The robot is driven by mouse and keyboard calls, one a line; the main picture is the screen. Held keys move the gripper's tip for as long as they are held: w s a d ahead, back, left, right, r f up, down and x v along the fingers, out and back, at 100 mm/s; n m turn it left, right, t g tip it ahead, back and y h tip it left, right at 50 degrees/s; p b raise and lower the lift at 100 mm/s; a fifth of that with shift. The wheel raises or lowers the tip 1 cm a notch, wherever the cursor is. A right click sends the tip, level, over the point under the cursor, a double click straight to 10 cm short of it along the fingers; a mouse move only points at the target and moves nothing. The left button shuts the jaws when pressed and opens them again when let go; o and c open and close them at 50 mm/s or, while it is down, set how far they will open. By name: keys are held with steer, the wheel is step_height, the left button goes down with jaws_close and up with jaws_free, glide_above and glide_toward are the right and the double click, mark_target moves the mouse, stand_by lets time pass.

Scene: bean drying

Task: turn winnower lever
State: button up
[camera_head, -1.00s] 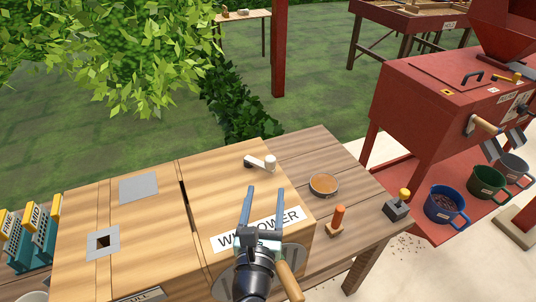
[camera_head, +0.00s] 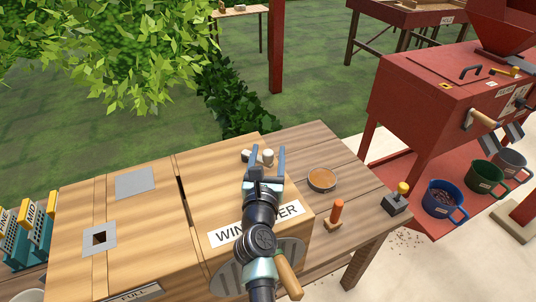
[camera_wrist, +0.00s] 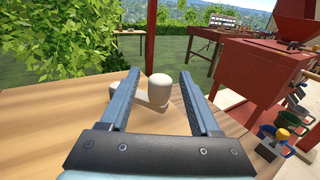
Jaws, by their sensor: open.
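The winnower (camera_head: 140,220) is a light wooden box with a "WINNOWER" label on its front, partly hidden by my arm. A small pale lever with a rounded upright knob (camera_head: 268,156) sits on its top near the far right corner. My gripper (camera_head: 265,150) is open, its two blue-grey fingers pointing away from me over the box top. In the wrist view the lever's knob (camera_wrist: 158,90) stands between the open fingers (camera_wrist: 155,80), toward their far ends. The fingers show gaps on both sides of the knob.
A bowl of brown material (camera_head: 322,180), an orange-handled tool (camera_head: 336,214) and a yellow-knobbed switch (camera_head: 398,198) sit on the wooden table to the right. A red machine (camera_head: 430,100) with cups below stands farther right. A leafy tree (camera_head: 110,50) overhangs at the left.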

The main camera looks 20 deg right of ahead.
jaws_close()
stand_by(1.3)
